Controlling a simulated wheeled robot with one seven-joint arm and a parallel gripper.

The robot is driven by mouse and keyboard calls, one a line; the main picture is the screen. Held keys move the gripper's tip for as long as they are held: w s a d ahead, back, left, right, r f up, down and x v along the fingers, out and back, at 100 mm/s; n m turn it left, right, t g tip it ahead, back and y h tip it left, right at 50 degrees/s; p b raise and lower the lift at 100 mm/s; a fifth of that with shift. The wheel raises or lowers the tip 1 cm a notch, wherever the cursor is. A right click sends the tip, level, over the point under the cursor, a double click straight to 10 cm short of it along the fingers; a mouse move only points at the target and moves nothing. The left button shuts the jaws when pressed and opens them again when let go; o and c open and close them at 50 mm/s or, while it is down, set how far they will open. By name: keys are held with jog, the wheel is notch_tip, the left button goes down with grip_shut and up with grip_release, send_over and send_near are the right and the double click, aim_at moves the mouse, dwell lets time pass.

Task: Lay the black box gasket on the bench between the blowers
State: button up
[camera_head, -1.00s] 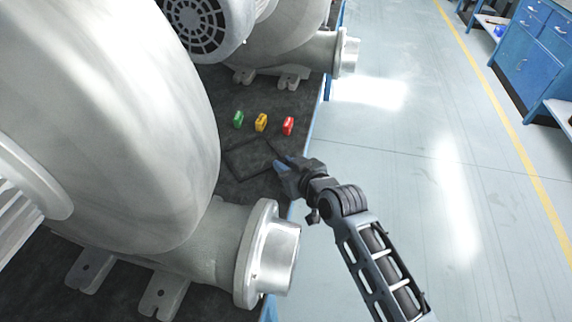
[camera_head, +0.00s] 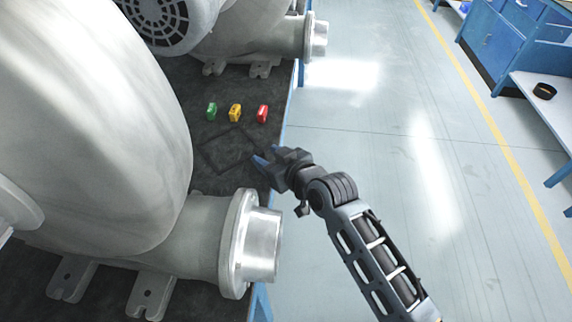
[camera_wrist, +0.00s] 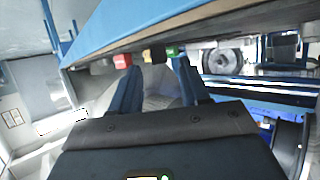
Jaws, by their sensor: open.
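The black gasket (camera_head: 204,160) is a thin square frame, hard to make out against the dark bench top (camera_head: 202,84). It lies flat on the bench between the near blower (camera_head: 110,120) and the far blower (camera_head: 250,35). My gripper (camera_head: 264,158) is open at the bench's right edge, beside the gasket's right corner. Whether a fingertip touches the gasket cannot be told. In the wrist view, the blue fingers (camera_wrist: 156,88) stand apart with no gasket visible between them.
Green (camera_head: 212,111), yellow (camera_head: 235,112) and red (camera_head: 262,113) small blocks stand in a row behind the gasket. The near blower's flanged outlet (camera_head: 258,245) juts out in front. Clear floor lies right of the bench.

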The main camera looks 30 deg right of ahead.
jog(key=v, duration=0.9)
jog(key=shift+s, duration=0.1)
jog(key=s+m+h, duration=0.2)
jog(key=s, duration=1.8)
jog(key=s+r+t, duration=0.1)
jog(key=s+r, duration=0.7)
jog(key=s, duration=0.6)
jog(key=shift+s+d+r, duration=0.2)
jog(key=shift+d+r, duration=0.05)
jog(key=shift+r, duration=0.15)
